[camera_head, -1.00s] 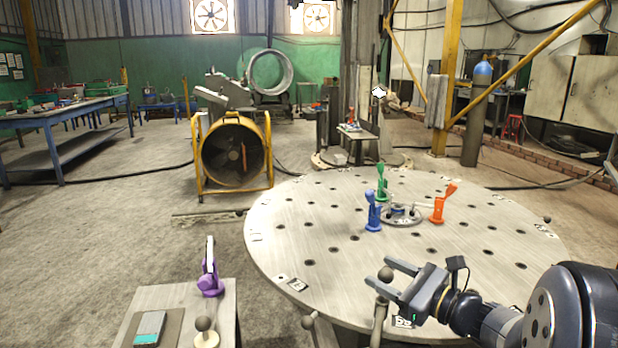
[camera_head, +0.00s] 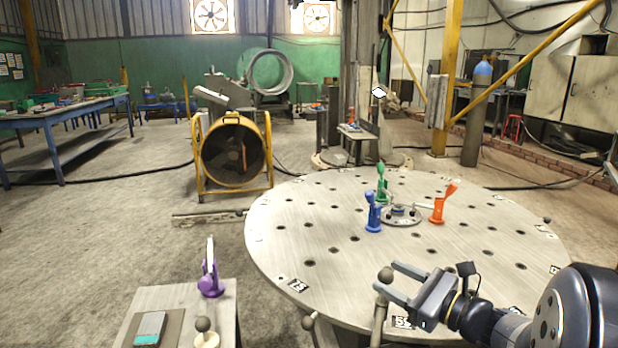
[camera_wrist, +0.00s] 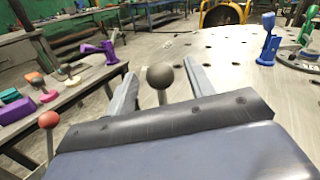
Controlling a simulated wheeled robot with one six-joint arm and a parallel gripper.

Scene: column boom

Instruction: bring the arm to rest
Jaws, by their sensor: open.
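My gripper (camera_head: 397,282) is at the lower right in the head view, over the near edge of the round table (camera_head: 330,215). Its two fingers are apart and point left. In the wrist view the fingers of my gripper (camera_wrist: 160,88) stand to either side of a dark ball knob (camera_wrist: 160,76) on a post. The knob also shows in the head view (camera_head: 386,274), by the fingertips. I cannot tell whether a finger touches it. Nothing is held.
Blue (camera_head: 373,214), green (camera_head: 382,183) and orange (camera_head: 440,205) clamps stand around the round table's hub. A small side table (camera_head: 180,298) at lower left carries a purple clamp (camera_head: 210,275) and a flat device (camera_head: 150,328). A yellow-framed fan (camera_head: 233,155) stands behind.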

